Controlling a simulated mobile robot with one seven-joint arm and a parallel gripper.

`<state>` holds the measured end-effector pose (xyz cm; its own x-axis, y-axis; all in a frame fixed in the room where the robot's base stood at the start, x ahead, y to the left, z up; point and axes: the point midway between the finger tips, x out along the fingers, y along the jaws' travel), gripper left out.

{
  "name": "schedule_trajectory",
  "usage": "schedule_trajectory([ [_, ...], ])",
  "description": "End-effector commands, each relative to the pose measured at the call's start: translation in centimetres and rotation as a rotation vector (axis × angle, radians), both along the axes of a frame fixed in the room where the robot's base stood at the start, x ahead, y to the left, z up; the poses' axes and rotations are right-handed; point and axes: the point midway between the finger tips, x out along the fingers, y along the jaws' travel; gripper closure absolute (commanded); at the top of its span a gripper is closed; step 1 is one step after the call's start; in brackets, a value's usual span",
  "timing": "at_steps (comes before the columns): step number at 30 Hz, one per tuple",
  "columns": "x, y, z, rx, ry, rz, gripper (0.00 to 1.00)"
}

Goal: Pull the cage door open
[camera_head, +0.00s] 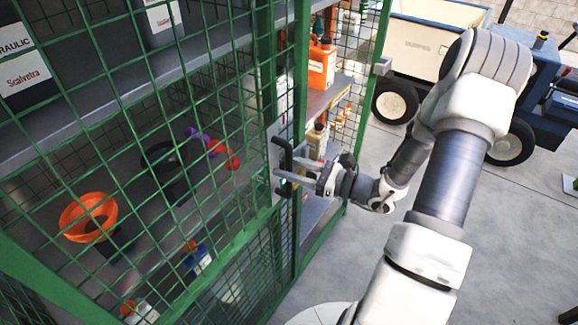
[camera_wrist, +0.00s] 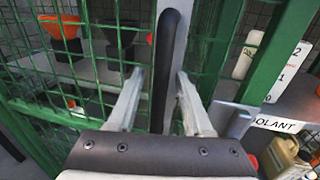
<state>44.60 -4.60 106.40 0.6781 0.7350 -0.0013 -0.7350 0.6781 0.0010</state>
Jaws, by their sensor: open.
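The cage door (camera_head: 130,130) is green-framed wire mesh and fills the left of the head view. A black bar handle (camera_head: 281,156) stands upright on a pale plate at its right edge. My gripper (camera_head: 285,178) is at the lower part of the handle, with its jaws apart. In the wrist view the handle (camera_wrist: 168,60) runs between the two pale fingers (camera_wrist: 160,100), with a visible gap on each side. I cannot tell for sure whether the door stands slightly ajar.
Behind the mesh are an orange funnel (camera_head: 88,216) and a black funnel (camera_head: 165,160). Shelves right of the handle hold an orange container (camera_head: 321,65) and a beige jug (camera_head: 317,140). A cart (camera_head: 425,45) stands at the back right.

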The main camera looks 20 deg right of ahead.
Motion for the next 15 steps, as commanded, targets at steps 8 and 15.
schedule_trajectory([
  [8,0.04,-0.02,0.04,0.000,-0.001,-0.001,0.48],
  [15,-0.42,-0.63,-0.01,-0.001,-0.001,-0.003,0.48],
])
